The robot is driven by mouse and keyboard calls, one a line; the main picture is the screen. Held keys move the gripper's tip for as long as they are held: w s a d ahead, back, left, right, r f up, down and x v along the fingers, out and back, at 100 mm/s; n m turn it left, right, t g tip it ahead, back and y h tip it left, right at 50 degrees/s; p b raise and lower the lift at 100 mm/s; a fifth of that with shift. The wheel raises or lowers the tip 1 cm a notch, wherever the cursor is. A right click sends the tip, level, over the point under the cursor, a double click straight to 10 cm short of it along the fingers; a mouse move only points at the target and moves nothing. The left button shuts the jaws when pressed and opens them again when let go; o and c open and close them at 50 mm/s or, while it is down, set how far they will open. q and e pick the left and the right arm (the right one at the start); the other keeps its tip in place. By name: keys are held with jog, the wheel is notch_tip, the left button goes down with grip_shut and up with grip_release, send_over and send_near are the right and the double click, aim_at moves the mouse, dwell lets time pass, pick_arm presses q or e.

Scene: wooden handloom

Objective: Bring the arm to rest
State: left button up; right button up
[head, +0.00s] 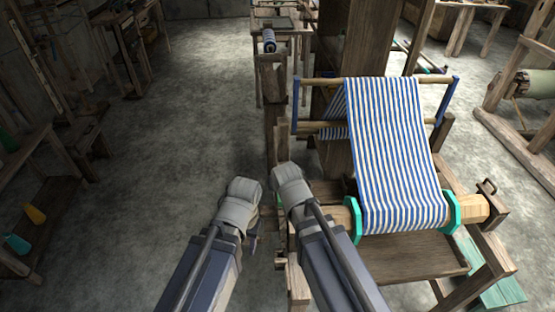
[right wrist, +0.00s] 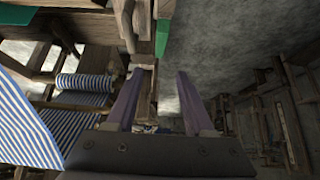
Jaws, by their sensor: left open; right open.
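My left gripper (head: 253,218) is open and shows only partly, below the wrist at the end of my left arm, left of the loom. My right gripper (right wrist: 158,98) is open in the right wrist view, its two purple fingers apart. A wooden loom part shows beyond and between the fingers; I see nothing held. In the head view my right arm reaches to the loom's left side and its gripper is hidden. The blue-and-white striped cloth (head: 392,150) runs down over the loom's front roller, right of my arms; it also shows in the right wrist view (right wrist: 85,90).
A teal disc (head: 353,218) on the roller and the wooden loom frame (head: 400,255) stand close to my right arm. Benches (head: 40,165) line the left side. The grey floor (head: 190,110) between them and the loom is clear.

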jog(key=s+f+g, duration=0.1)
jog(key=s, duration=0.2)
jog(key=s+f+n+g, duration=0.1)
jog(key=s, duration=0.2)
jog(key=s+f+g, duration=0.1)
jog(key=s, duration=0.1)
jog(key=shift+s+a+n+g+h, duration=0.15)
jog(key=shift+s+n+g+h, duration=0.15)
jog(key=shift+s+n, duration=0.1)
jog(key=s+n+g, duration=0.2)
jog(key=s+g, duration=0.1)
jog(key=s, duration=0.5)
jog(key=shift+s+f+g+h, duration=0.3)
jog(key=shift+f+g+h, duration=0.1)
jog(key=shift+f, duration=0.05)
